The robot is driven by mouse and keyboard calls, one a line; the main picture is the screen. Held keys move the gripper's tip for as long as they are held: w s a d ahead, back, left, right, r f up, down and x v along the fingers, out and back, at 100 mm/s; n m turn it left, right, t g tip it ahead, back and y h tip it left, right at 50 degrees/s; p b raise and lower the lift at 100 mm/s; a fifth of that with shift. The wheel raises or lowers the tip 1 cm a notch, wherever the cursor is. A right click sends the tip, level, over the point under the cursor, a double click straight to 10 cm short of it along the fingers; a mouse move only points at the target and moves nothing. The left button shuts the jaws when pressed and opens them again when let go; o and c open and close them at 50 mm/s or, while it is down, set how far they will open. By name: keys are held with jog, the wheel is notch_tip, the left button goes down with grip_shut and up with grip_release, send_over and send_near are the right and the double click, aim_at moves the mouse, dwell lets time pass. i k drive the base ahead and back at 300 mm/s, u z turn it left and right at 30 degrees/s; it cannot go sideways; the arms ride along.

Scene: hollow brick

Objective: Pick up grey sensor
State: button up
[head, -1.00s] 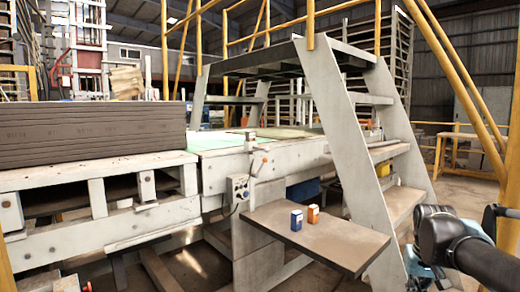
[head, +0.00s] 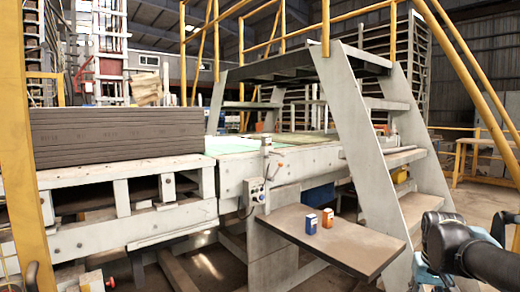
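I cannot make out a thing that is clearly a grey sensor. Two small boxes stand upright side by side on a brown shelf (head: 345,248) that juts out from the machine. The left one is a blue and white box (head: 311,223), and the right one is an orange box (head: 327,218) with a pale marking. Part of my arm shows at the lower right, apart from the shelf. My gripper cannot be made out in the head view.
Grey metal stairs (head: 365,150) with yellow rails rise just right of the shelf. A long white machine frame (head: 130,215) carries a stack of brown slabs (head: 115,133). A yellow post (head: 25,150) stands at the left edge. The shelf's front part is bare.

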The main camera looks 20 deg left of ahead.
aim_at(265, 141)
jog(key=u, duration=0.45)
jog(key=k, duration=1.1)
jog(key=u, duration=1.05)
jog(key=i, duration=1.4)
jog(key=z, duration=0.7)
jog(key=i, duration=0.9)
jog(key=z, duration=0.55)
